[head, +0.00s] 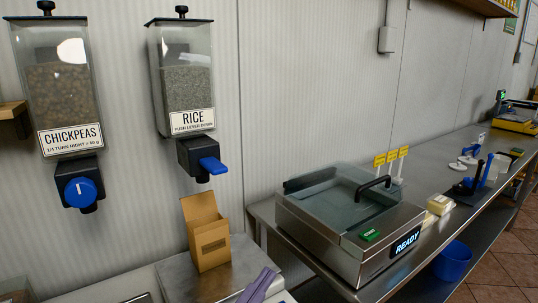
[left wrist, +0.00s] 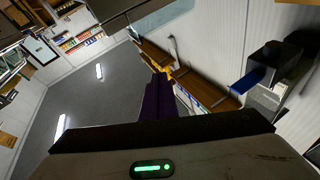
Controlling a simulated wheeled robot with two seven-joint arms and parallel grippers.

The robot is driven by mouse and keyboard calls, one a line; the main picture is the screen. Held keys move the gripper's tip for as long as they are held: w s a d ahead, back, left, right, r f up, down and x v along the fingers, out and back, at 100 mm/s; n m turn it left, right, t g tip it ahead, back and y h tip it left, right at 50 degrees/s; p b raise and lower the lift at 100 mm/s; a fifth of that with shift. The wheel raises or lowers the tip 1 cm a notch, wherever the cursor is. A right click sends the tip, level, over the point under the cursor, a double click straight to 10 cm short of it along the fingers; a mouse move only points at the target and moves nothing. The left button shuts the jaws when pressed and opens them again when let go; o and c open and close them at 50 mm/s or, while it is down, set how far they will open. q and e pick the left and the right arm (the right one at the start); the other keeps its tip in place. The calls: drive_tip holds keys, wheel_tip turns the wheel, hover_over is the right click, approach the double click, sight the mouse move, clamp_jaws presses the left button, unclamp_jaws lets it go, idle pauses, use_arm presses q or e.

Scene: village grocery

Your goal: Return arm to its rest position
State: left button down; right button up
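My left gripper (head: 258,284) shows as purple fingers at the bottom edge of the head view, in front of the metal plate and to the right of the open brown box (head: 211,247). In the left wrist view the purple fingers (left wrist: 159,97) lie together, with nothing visible between them. The gripper looks shut and empty, apart from the box. Most of the left arm is out of the head view. My right gripper is not in view.
The box stands on a metal plate (head: 178,284) below the rice dispenser (head: 187,85) with its blue lever (head: 213,165). A chickpea dispenser (head: 60,95) hangs left. A lidded machine reading READY (head: 350,225) stands right, on a long metal counter (head: 440,150).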

use_arm(q)
drive_tip(key=s+a+f+n+g+y, duration=0.25)
drive_tip(key=a+f+n+y, duration=0.2)
drive_tip(key=f, duration=0.85)
drive_tip(key=s+a+f+n+g+y, duration=0.1)
drive_tip(key=s+a+f, duration=0.4)
drive_tip(key=s+f, duration=0.5)
drive_tip(key=s+a+f+n+g+y, duration=0.2)
drive_tip(key=s+a+f+g+y, duration=0.2)
drive_tip(key=s+f, duration=0.5)
wheel_tip(320, 180, down, 2)
drive_tip(key=shift+s+a+f+g, duration=0.15)
drive_tip(key=shift+s+a+g, duration=0.2)
drive_tip(key=shift+a+g, duration=0.6)
drive_tip(key=shift+s, duration=0.1)
